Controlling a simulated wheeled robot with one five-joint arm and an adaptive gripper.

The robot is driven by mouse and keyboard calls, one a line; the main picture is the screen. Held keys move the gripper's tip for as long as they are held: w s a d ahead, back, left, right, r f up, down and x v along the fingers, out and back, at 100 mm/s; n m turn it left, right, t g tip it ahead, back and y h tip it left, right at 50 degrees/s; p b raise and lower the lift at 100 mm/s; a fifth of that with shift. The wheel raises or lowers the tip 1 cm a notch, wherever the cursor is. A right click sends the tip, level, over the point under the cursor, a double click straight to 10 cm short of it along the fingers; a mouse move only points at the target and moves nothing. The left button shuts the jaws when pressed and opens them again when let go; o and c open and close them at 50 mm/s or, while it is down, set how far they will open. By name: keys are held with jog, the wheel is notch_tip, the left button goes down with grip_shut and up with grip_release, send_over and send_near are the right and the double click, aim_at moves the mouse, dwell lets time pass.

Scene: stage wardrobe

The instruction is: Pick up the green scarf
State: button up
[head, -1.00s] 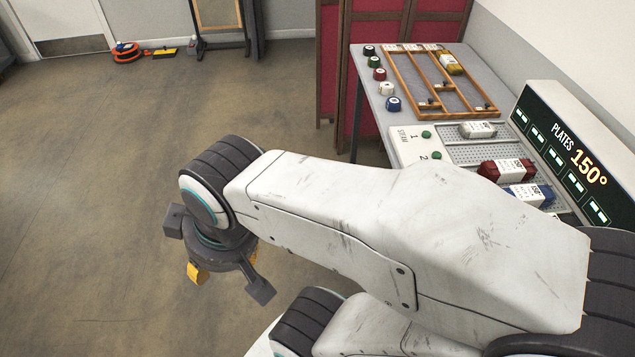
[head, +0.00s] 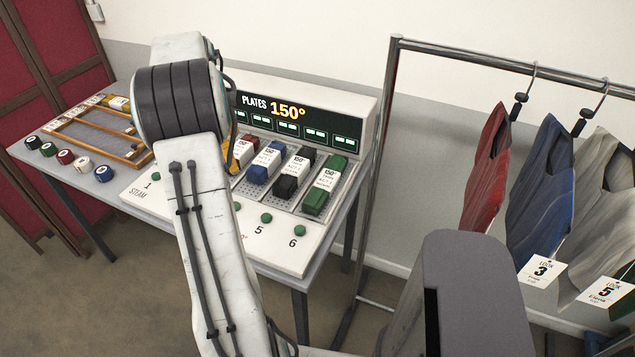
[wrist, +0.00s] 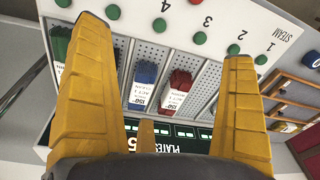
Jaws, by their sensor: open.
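The green scarf (head: 322,190) is rolled up with a white paper band around it. It lies in the rightmost slot of the plate machine (head: 290,257) in the head view. In the wrist view, the green scarf (wrist: 60,42) shows at the left edge, partly hidden behind the left finger. My gripper (wrist: 163,45) is open and empty above the machine, its yellow fingers wide apart. It faces the blue scarf (wrist: 143,77) and red scarf (wrist: 178,88) more than the green one.
A black scarf (head: 290,181) lies just left of the green one. Green buttons line the machine's front. A wooden tray (head: 85,145) and several coloured spools stand at the left. A metal clothes rail (head: 387,130) with hanging garments stands at the right.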

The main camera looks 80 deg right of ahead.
jog(key=s+d+f+m, duration=0.4)
jog(key=s+d+f, duration=0.3)
jog(key=s+d, duration=0.5)
jog(key=m+y, duration=0.1)
jog(key=m, duration=0.2)
send_over(328, 184)
jog(key=shift+g, duration=0.3)
jog(key=f, duration=0.6)
jog(key=shift+s+d+f, duration=0.15)
jog(key=shift+s+f, duration=0.15)
jog(key=shift+s, duration=0.1)
jog(key=f, duration=0.1)
jog(key=f+p, duration=0.1)
jog(key=f, duration=0.2)
jog(key=shift+w+a+f+p, duration=0.25)
jog(key=shift+w+f+p, duration=0.1)
jog(key=shift+f+p, duration=0.05)
jog(key=shift+f, duration=0.8)
jog(key=shift+c, duration=0.2)
jog(key=c, duration=1.2)
